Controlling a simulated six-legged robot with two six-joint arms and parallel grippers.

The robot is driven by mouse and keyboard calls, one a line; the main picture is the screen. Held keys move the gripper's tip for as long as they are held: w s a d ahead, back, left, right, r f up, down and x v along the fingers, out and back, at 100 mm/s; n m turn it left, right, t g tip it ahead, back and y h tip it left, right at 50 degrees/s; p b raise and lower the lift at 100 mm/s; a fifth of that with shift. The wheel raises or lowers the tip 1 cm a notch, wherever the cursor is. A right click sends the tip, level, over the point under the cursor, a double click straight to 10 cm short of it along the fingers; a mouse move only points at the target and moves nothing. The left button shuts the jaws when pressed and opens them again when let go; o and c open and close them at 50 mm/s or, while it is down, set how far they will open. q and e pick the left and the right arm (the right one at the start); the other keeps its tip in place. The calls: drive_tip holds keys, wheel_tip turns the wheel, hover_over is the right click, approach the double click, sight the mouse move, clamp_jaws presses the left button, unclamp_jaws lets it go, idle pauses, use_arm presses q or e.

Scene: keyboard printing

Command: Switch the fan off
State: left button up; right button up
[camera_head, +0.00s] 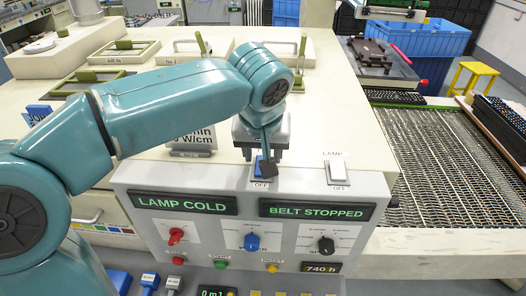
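My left arm reaches in from the left, and its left gripper (266,160) points down at the top of the control panel. Its dark fingertips are right over a small blue switch (257,167) with an OFF label under it. The gripper covers most of this switch and any name above it, so its position and whether the fingertips touch it cannot be told. The gap between the fingers does not show clearly. A white switch (337,168) labelled LAMP stands to the right, apart from the gripper. My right gripper is not in view.
The panel front has lit displays reading LAMP COLD (182,204) and BELT STOPPED (316,211). Below are a red knob (176,236), a blue knob (252,242) and a black knob (326,246). A mesh conveyor belt (440,165) lies to the right. Framed screens lie behind.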

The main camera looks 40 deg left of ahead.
use_arm(q)
drive_tip(key=shift+r, duration=0.1)
drive_tip(key=p+v, duration=0.1)
drive_tip(key=v, duration=1.5)
drive_tip(key=shift+p, duration=0.35)
drive_tip(key=shift+s, duration=0.1)
